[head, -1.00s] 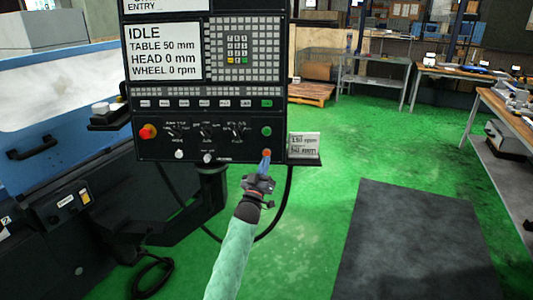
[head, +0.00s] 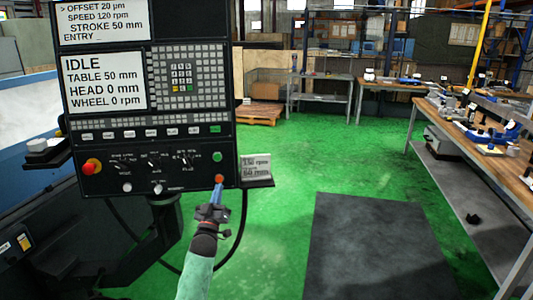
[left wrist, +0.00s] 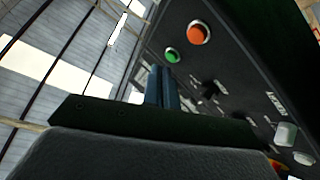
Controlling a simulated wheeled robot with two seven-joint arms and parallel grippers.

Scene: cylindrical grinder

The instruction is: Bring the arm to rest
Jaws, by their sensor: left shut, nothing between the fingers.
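My left gripper (head: 217,188) is shut and empty, its blue fingers pointing up at the lower right corner of the control panel (head: 200,165). In the head view its tips appear just below the orange button (head: 219,178); I cannot tell the exact gap. In the left wrist view the shut fingers (left wrist: 161,86) stand in front of the panel, with the green button (left wrist: 172,55) and the orange button (left wrist: 199,32) beyond and right of the tips. The panel screen (head: 103,82) reads IDLE, table 50 mm, head 0 mm, wheel 0 rpm. My right gripper is not in view.
The blue and white machine (head: 25,110) stands at left. A dark mat (head: 375,245) lies on the green floor. Workbenches (head: 460,130) line the right. Floor between is clear.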

